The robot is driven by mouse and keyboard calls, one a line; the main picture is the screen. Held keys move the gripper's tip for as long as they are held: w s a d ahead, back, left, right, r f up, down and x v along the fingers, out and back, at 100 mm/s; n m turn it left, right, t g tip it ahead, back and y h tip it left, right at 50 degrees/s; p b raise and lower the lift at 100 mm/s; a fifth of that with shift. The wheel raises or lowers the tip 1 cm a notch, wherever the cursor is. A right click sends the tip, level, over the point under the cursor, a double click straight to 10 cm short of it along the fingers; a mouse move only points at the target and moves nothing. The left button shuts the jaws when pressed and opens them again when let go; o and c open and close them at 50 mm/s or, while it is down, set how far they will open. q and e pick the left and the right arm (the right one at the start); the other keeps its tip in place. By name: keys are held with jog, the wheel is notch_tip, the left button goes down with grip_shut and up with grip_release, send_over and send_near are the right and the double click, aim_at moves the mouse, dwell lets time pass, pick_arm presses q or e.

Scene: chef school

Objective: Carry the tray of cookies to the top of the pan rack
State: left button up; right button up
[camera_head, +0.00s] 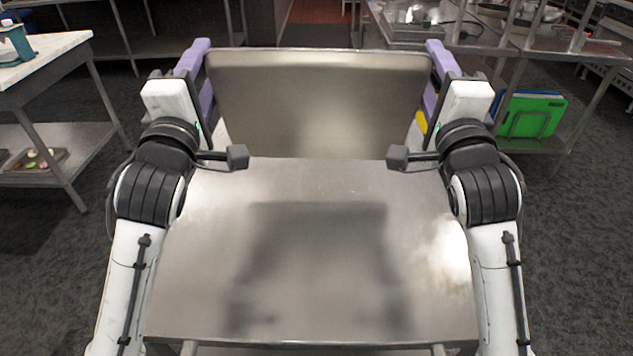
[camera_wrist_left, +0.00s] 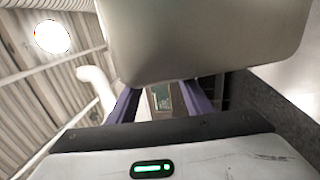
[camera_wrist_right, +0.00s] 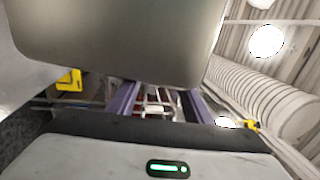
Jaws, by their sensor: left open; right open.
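A plain metal tray or pan (camera_head: 318,105) with rounded corners stands steeply tilted at the far edge of a flat steel top (camera_head: 320,260). I see no cookies on its visible face. I cannot tell whether the steel top is the pan rack's top. My left gripper (camera_head: 200,70) is open at the tray's left side, and my right gripper (camera_head: 433,70) is open at its right side. The tray also shows close up in the left wrist view (camera_wrist_left: 205,40) and right wrist view (camera_wrist_right: 115,40). Neither pair of purple fingers visibly grips it; contact is unclear.
A marble-topped table (camera_head: 45,62) stands at left; its lower shelf bears a small tray (camera_head: 14,163) with coloured round items. A steel table (camera_head: 540,45) stands at back right, with green boards (camera_head: 533,115) on its lower shelf. The steel top before me is clear.

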pick_arm(q)
jog(key=o, duration=0.5)
jog(key=shift+s+d+m+h, duration=0.15)
jog(key=shift+d+m+h, duration=0.15)
jog(key=shift+h, duration=0.2)
jog(key=shift+c, duration=0.2)
pick_arm(e)
jog(key=shift+s+a+r+y, duration=0.1)
jog(key=shift+a+y, duration=0.1)
jog(key=shift+y, duration=0.1)
jog(key=o, duration=0.5)
jog(key=shift+c, duration=0.2)
pick_arm(q)
jog(key=o, duration=0.8)
jog(key=shift+s, duration=0.1)
jog(key=s, duration=0.4)
jog(key=s+f, duration=0.1)
jog(key=s, duration=0.6)
jog(key=shift+s+a+f, duration=0.3)
jog(key=shift+a+f, duration=0.1)
pick_arm(e)
jog(key=shift+d, duration=0.2)
jog(key=shift+o, duration=0.4)
jog(key=shift+f, duration=0.2)
